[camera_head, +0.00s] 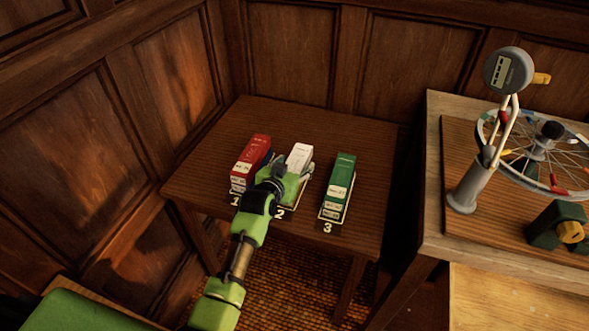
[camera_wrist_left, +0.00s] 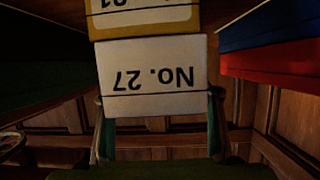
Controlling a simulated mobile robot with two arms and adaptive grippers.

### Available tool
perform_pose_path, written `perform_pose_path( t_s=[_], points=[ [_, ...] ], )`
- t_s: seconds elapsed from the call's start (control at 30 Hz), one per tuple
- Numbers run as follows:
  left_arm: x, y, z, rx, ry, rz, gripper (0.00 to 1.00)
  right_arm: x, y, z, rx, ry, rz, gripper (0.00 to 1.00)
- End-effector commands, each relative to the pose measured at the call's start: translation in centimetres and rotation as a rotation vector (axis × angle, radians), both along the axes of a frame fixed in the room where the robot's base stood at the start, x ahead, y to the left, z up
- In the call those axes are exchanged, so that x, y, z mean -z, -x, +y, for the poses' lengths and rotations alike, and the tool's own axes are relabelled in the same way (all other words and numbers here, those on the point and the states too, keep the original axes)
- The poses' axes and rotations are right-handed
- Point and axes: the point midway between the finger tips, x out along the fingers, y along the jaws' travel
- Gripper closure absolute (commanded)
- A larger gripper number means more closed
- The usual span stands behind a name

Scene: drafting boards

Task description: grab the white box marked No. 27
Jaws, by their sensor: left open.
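The white box marked No. 27 (camera_wrist_left: 150,75) shows its label upside down in the wrist view. In the head view the white box (camera_head: 299,156) is in the middle stack on the small dark table, partly hidden by my left gripper (camera_head: 289,172). The left gripper is open, with one finger on each side of the box in the wrist view (camera_wrist_left: 157,99). I cannot tell whether the fingers touch it. A yellow box (camera_wrist_left: 145,20) adjoins the white box in the stack; its label is cut off. My right gripper is not in view.
A stack topped by a red box (camera_head: 252,152) stands close on the left, at mark 1. A stack topped by a green box (camera_head: 341,172) stands on the right, at mark 3. A bench with a spoked wheel (camera_head: 545,150) is further right. Wood panelling closes the back.

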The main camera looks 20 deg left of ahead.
Motion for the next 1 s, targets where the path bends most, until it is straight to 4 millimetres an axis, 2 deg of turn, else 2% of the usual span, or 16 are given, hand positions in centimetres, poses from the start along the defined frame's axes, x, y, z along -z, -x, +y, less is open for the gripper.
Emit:
perform_pose_path(
  t_s=[0.27, 0.3, 0.47, 0.8, 1.0],
  points=[
    [0.1, -0.2, 0.0, 0.0, 0.0, 0.0, 0.42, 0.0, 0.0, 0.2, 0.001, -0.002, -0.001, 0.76],
    [0.1, -0.2, 0.0, 0.0, 0.0, 0.0, 0.48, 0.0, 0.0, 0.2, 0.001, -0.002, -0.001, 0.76],
    [0.1, -0.2, 0.0, -0.001, 0.0, 0.0, 0.89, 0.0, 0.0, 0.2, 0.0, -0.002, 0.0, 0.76],
    [-0.1, -0.3, 0.0, -0.001, -0.001, -0.003, 0.9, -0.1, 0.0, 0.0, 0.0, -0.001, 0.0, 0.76],
    [-1.0, -0.3, 0.0, -0.001, -0.001, -0.003, 0.9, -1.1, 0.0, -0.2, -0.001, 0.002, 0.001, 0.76]
  ],
)
